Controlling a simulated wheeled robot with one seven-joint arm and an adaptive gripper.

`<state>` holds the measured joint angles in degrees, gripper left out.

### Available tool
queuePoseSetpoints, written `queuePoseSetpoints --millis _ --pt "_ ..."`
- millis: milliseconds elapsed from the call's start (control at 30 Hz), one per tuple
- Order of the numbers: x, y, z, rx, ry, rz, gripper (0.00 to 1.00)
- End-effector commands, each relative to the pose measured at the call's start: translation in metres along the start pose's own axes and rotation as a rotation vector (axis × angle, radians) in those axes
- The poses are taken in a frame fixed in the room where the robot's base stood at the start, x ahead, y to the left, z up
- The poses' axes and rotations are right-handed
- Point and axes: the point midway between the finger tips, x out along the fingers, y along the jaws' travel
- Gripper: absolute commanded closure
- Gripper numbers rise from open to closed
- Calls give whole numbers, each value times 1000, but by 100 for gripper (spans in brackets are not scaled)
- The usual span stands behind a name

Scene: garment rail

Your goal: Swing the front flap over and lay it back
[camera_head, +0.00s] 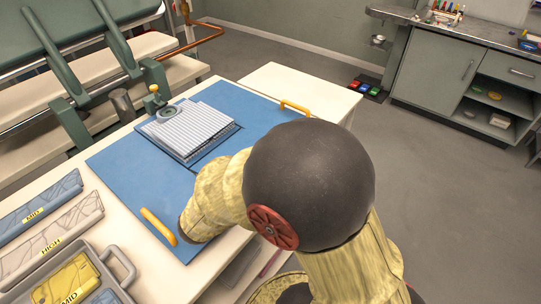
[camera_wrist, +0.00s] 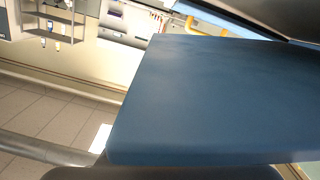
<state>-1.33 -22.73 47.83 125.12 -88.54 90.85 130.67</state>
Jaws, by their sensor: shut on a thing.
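A blue board with two yellow handles lies flat on the white table in the head view; its left part (camera_head: 125,165) and left handle (camera_head: 158,226) show clearly. The right handle (camera_head: 295,108) is at the far right edge. My arm covers the near right part of the board, and my gripper is hidden behind it there. In the wrist view a thick blue panel, which I take for the front flap (camera_wrist: 215,95), fills the right side close to the camera. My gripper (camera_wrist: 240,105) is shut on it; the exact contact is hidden.
A slatted light-coloured block (camera_head: 190,130) rests on the board's back part. Labelled pads (camera_head: 50,240) and a grey tray (camera_head: 120,265) lie at the left. A padded bench (camera_head: 150,45) stands behind. Open floor (camera_head: 440,200) lies to the right, with a counter (camera_head: 435,65) beyond.

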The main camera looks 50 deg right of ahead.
Motion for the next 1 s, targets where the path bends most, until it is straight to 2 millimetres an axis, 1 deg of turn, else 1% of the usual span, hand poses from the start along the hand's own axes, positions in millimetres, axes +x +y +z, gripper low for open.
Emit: queuePoseSetpoints --millis 33,67,400,767,867,1000 --pt "0 -1 -1 1 1 -2 100" --pt "0 -1 -1 1 1 -2 87" --pt "0 0 0 0 0 -1 68" --pt "-3 -1 0 0 1 -2 68" --pt "-10 -1 0 0 0 -4 68" --pt "-28 -2 -1 0 2 -7 68"
